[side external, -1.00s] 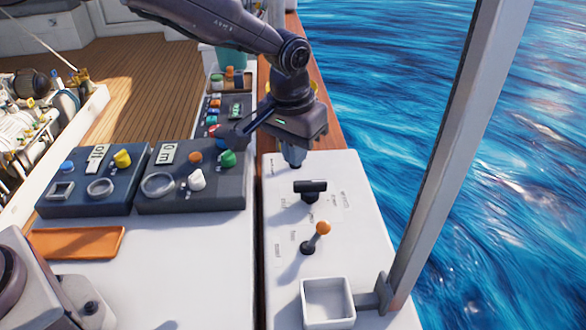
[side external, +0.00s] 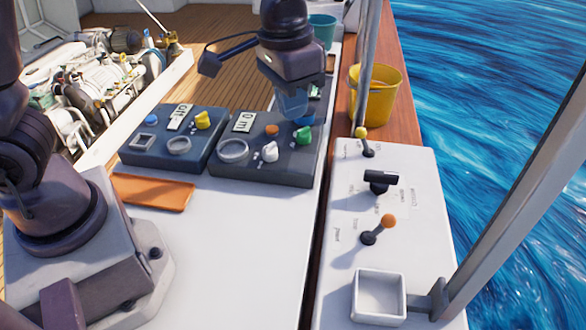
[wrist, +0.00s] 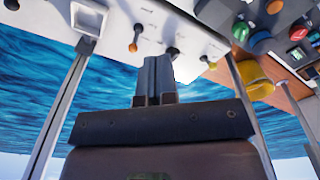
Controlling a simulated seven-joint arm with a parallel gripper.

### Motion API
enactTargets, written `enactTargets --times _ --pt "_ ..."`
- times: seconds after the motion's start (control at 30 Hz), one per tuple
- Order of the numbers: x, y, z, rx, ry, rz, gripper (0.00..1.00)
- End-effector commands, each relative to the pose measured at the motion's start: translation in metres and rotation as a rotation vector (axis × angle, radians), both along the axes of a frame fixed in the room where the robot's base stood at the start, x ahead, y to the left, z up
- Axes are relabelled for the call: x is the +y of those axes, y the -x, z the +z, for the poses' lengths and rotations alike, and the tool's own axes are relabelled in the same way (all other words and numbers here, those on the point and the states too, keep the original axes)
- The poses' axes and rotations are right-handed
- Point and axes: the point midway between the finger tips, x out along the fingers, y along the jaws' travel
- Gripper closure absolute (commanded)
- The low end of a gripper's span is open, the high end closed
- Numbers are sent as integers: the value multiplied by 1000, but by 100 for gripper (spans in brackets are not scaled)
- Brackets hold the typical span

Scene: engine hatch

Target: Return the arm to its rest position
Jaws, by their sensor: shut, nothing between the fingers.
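My gripper (side external: 292,103) hangs from my dark arm at the top middle of the side view. In that picture it overlaps the far right part of the right dark control box (side external: 290,170), near a blue knob; its height above it is hard to tell. In the wrist view my gripper (wrist: 157,62) shows its two grey-blue fingers together with nothing between them. My upper arm is cut off by the side view's top edge.
The white console (side external: 410,260) carries a yellow-tipped lever (side external: 361,133), a black T-handle (side external: 380,178), an orange-tipped lever (side external: 388,222) and a square tray (side external: 380,275). A yellow bucket (side external: 376,100), grey post (side external: 520,170) and orange tray (side external: 152,193) stand around.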

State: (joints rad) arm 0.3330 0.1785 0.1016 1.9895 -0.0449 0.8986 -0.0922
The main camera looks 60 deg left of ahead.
Motion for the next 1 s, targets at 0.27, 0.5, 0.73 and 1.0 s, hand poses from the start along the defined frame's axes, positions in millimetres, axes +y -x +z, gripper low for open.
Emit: enactTargets --times 0.27,0.5,0.73,1.0 --pt "49 85 50 -149 21 3 100" --pt "76 138 67 -305 6 59 100" --pt "86 150 86 -415 -1 111 100" --pt "88 150 87 -419 -2 120 100"
